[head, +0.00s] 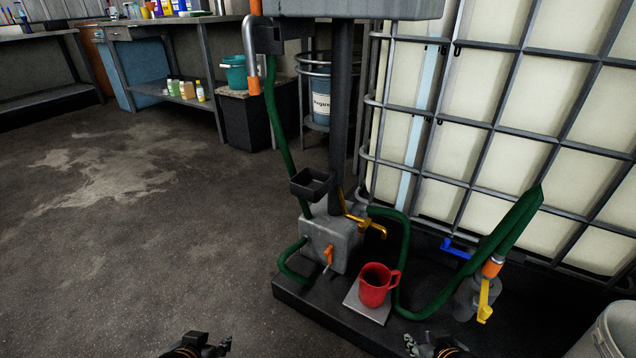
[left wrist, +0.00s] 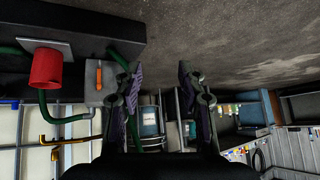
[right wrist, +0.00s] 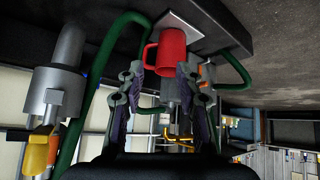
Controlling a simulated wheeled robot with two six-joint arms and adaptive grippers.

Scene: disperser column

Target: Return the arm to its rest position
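My left gripper (head: 207,343) shows at the bottom edge of the head view, over bare floor. In the left wrist view its two fingers (left wrist: 161,80) are apart with nothing between them. My right gripper (head: 428,343) is at the bottom edge of the head view, in front of the black base of the disperser column. In the right wrist view its fingers (right wrist: 162,82) are apart and empty. A red mug (head: 374,287) stands upright on a square plate (head: 352,303) on that base. In the right wrist view the mug (right wrist: 168,52) appears beyond the fingertips, apart from them.
The column (head: 340,120) carries green hoses and a small black tray (head: 312,183). A yellow-handled valve (head: 484,300) sits to the right, before the caged white tank (head: 480,110). A grey bin (head: 610,335) is at the lower right. Open floor (head: 150,240) lies left.

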